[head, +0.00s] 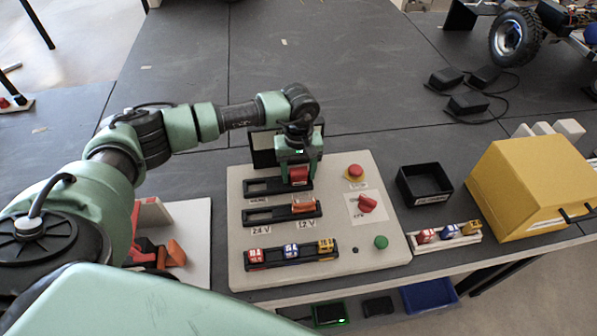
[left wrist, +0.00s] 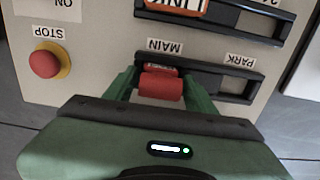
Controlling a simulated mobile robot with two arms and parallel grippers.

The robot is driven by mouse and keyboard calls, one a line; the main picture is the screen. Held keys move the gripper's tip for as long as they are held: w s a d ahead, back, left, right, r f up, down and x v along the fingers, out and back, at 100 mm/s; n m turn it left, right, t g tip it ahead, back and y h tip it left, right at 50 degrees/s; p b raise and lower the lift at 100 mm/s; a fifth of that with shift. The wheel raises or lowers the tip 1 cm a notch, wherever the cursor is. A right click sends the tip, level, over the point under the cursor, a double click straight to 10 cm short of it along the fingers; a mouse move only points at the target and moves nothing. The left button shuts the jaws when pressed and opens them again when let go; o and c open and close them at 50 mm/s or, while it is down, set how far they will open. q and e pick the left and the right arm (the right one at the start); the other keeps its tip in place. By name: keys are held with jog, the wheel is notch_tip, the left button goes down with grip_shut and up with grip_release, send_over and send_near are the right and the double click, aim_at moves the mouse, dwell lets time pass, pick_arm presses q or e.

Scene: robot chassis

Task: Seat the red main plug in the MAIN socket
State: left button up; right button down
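The red main plug (left wrist: 160,84) is between the green fingers of my left gripper (left wrist: 162,92) in the left wrist view, with a finger against each side. It is at the MAIN end of the upper black socket strip (left wrist: 232,84), by the MAIN label (left wrist: 164,46); the PARK end is empty. The head view shows the red plug (head: 299,174) under my left gripper (head: 299,164), at the right end of the upper strip (head: 262,187). The plug's underside is hidden, so I cannot tell how deep it sits. My right gripper is out of view.
The pale panel (head: 240,220) also bears an orange link plug (head: 303,206) at 12 V, a red stop button (head: 355,171), a red rotary switch (head: 366,203), a green button (head: 381,242) and several fuses. An empty black bin (head: 424,184) and a yellow case (head: 530,185) stand right.

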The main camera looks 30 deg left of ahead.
aim_at(299, 169)
pick_arm(q)
jog(key=shift+r, duration=0.1)
jog(key=shift+r+p, duration=0.25)
jog(key=shift+p, duration=0.1)
notch_tip(299, 169, up, 10)
jog(key=b, duration=0.3)
jog(key=shift+r+b, duration=0.2)
jog(key=shift+b, duration=0.15)
jog(key=shift+r, duration=0.65)
